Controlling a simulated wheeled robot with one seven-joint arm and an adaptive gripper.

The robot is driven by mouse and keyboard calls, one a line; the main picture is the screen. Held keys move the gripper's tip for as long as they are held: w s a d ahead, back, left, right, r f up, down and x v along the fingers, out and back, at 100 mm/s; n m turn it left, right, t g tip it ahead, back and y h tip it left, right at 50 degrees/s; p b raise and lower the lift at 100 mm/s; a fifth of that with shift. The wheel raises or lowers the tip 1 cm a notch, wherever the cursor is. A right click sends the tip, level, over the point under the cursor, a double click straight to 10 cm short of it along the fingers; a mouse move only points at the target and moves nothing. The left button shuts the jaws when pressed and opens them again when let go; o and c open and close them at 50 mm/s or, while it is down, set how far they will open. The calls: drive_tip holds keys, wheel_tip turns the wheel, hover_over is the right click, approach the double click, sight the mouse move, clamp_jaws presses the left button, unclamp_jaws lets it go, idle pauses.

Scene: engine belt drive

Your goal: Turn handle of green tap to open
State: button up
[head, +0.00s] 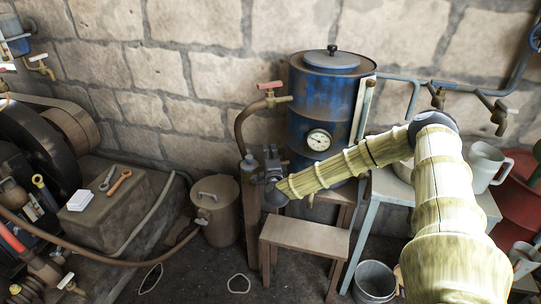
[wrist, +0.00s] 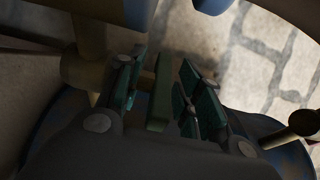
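The green handle (wrist: 160,105) shows in the wrist view as a dark green bar joined to a brass tap body (wrist: 88,65). My gripper (wrist: 160,92) is open, with one teal-padded finger on each side of the handle and a gap visible at both sides. In the head view my gripper (head: 271,157) is at the front left of the blue tank (head: 306,100). The green handle is hidden there, behind or within the gripper. Whether a finger touches it cannot be told.
A brass tap with a red handle (head: 271,86) is above my gripper, on the tank's left. A wooden stool (head: 305,236) and a lidded brown can (head: 216,208) stand below. Brass taps (head: 499,116) hang at the right. The stone wall is close behind.

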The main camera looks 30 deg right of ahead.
clamp_jaws()
drive_tip(key=shift+d+n+t+y+b, duration=0.1)
drive_tip(key=shift+n+t+y+b, duration=0.7)
drive_tip(key=shift+n+y+b, duration=1)
drive_tip(key=shift+n+y, duration=0.4)
drive_tip(key=shift+y, duration=1.1)
unclamp_jaws()
